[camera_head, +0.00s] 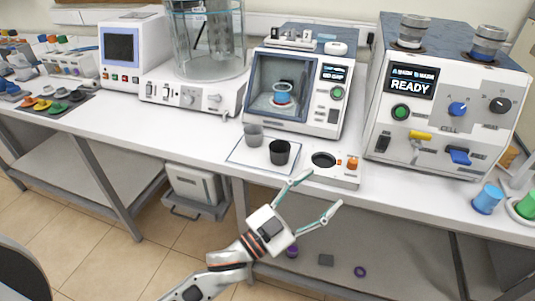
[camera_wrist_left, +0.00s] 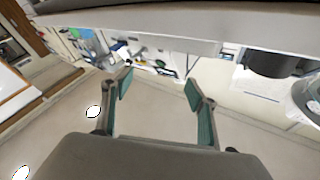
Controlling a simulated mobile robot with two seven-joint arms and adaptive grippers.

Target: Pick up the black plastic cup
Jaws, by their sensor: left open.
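The black plastic cup (camera_head: 279,152) stands upright on a pale mat (camera_head: 238,158) near the front edge of the white bench. A grey cup (camera_head: 253,135) stands just behind and left of it, apart from it. My left gripper (camera_head: 318,192) is open and empty, in front of the bench edge and to the right of the black cup, not touching it. In the left wrist view, the two teal-padded fingers (camera_wrist_left: 159,88) are spread with nothing between them. A dark rounded shape (camera_wrist_left: 272,62) shows at upper right there; I cannot tell if it is the cup. My right gripper is not in view.
Right of the black cup is a white block with a dark round hole (camera_head: 324,160) and an orange knob (camera_head: 352,162). Behind stands a machine with a window (camera_head: 283,88); a larger machine reading READY (camera_head: 411,82) is at right. A blue cup (camera_head: 487,198) stands far right.

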